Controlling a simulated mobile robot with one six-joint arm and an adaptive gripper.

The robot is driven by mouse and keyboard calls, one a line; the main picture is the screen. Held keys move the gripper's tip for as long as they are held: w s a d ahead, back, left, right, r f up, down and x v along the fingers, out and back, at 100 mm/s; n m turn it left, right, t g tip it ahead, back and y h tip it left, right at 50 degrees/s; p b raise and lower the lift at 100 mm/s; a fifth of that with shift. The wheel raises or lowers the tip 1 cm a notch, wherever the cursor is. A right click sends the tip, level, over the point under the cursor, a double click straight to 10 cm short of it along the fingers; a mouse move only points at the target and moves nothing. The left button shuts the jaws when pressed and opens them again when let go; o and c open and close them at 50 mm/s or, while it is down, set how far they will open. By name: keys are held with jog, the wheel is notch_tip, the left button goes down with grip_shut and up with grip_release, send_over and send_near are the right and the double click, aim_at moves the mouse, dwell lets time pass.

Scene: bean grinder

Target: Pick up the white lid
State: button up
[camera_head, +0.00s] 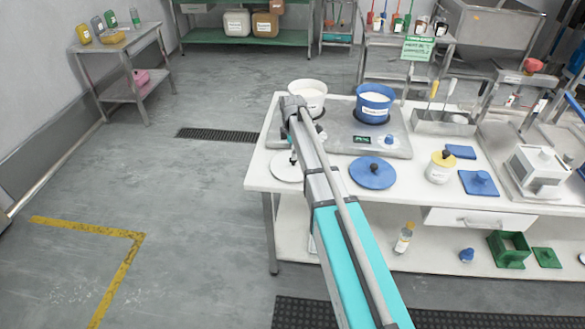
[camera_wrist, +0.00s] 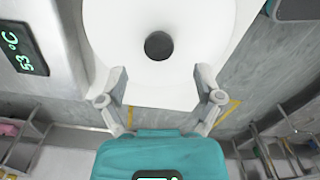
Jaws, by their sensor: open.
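The white lid (camera_head: 283,171) lies flat on the white table near its left edge, partly hidden by my arm in the head view. In the wrist view the white lid (camera_wrist: 197,25) fills the upper middle, with a round dark knob (camera_wrist: 158,45) at its centre. My gripper (camera_wrist: 162,78) is open and empty, its two fingers spread on either side below the knob in the picture. The fingers are apart from the knob. Whether they touch the lid cannot be told. In the head view the gripper is mostly hidden behind my arm.
A white pot (camera_head: 312,86) and a blue pot (camera_head: 374,94) stand on a grey hotplate unit (camera_head: 400,147) behind the lid. A blue lid (camera_head: 372,173) lies to the right. A yellow-topped jar (camera_head: 439,172) stands farther right. Floor left of the table is clear.

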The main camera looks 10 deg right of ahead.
aim_at(293, 163)
jog(key=shift+f, duration=0.1)
jog(key=shift+d+f+b, duration=0.1)
jog(key=shift+f+b, duration=2.45)
jog(key=shift+b, duration=0.05)
grip_shut()
